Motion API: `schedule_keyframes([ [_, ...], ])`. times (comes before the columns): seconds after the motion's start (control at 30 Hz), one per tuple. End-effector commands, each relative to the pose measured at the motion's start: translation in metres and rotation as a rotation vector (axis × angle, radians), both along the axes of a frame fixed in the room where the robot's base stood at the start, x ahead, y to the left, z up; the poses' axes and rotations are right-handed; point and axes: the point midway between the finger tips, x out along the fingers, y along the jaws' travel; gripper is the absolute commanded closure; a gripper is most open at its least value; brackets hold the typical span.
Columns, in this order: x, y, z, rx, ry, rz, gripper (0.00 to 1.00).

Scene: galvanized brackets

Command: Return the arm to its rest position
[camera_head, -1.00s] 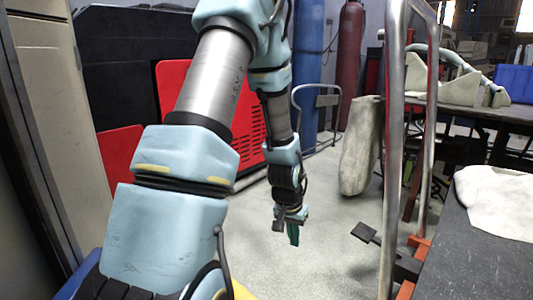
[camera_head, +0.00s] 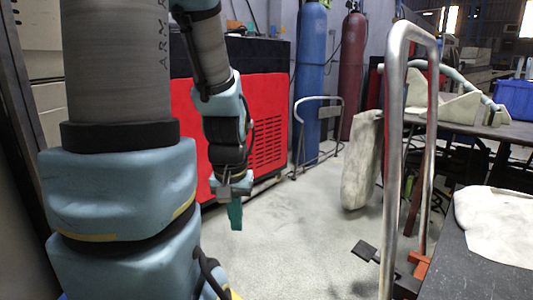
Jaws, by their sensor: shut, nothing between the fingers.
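My arm hangs down at the left of the head view, with pale blue joint covers and grey links. My gripper (camera_head: 235,214) is at its lower end, with teal fingers pointing down. The fingers are together, and no held object shows between them. The gripper hangs in front of the red cabinet's lower edge and the pale floor, apart from the table at right.
A red cabinet (camera_head: 270,120) stands behind my arm. Blue (camera_head: 311,60) and dark red (camera_head: 352,70) cylinders stand at the back. A metal frame (camera_head: 392,150) rises before a dark table (camera_head: 470,260) at right. Pale floor (camera_head: 290,235) is open between.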

Motion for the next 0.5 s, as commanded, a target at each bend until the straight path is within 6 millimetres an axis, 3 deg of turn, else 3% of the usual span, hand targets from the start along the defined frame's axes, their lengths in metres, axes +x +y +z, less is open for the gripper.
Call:
schedule_keyframes([
  [0.03, 0.000, 0.000, 0.028, 0.000, 0.000, -0.001, 1.00],
  [0.5, 0.000, 0.000, 0.179, 0.000, -0.001, -0.001, 1.00],
])
